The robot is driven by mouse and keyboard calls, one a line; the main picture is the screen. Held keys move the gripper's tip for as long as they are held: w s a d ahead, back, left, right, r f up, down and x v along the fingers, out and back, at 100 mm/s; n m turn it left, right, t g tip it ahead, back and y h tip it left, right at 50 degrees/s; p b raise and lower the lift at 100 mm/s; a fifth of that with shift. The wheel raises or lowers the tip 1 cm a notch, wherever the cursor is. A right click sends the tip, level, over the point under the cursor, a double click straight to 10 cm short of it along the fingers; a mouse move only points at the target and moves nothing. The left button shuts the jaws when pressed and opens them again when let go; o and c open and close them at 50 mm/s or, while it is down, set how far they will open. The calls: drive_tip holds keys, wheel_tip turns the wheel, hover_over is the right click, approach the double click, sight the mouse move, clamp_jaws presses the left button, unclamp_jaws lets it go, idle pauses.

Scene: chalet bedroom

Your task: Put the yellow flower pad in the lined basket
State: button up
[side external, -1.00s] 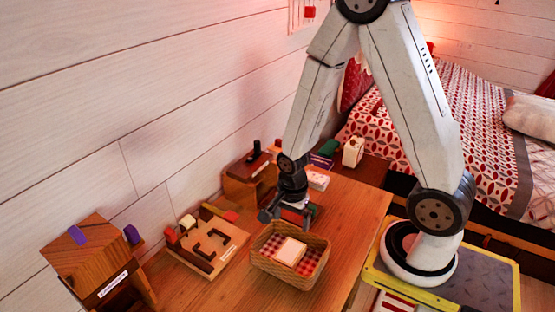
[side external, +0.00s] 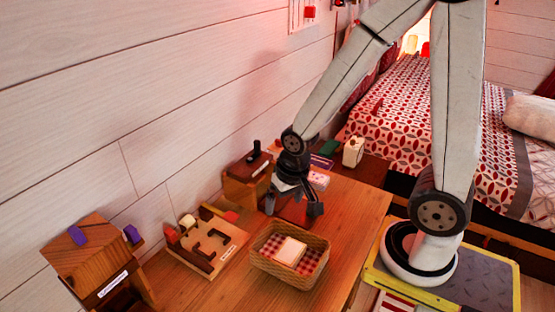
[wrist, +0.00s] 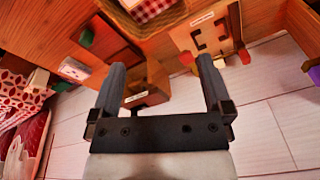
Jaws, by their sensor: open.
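The lined basket (side external: 262,266) is a woven tan basket with red-and-white checked cloth, on the wooden table. A pale cream, square pad (side external: 290,251) lies inside it on the cloth; I cannot make out a flower on it. The basket also shows at the top edge of the wrist view (wrist: 176,14), partly cut off. My gripper (side external: 293,207) is open and empty, behind the basket on its far side and apart from it. Its two spread fingers show in the wrist view (wrist: 160,68) with nothing held between them.
A wooden box (side external: 246,180) with a black piece on top stands just left of my gripper. A wooden puzzle board (side external: 207,246) lies left of the basket. A white box (side external: 318,180) is behind my gripper. Bare table (side external: 352,205) lies to the right.

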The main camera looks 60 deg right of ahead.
drive_tip(key=n, duration=0.1)
drive_tip(key=r+n, duration=0.1)
drive_tip(key=n, duration=0.1)
drive_tip(key=a+r+n, duration=0.1)
drive_tip(key=shift+s+r+n+t, duration=0.25)
drive_tip(key=shift+n+t, duration=0.05)
drive_tip(key=shift+n, duration=0.1)
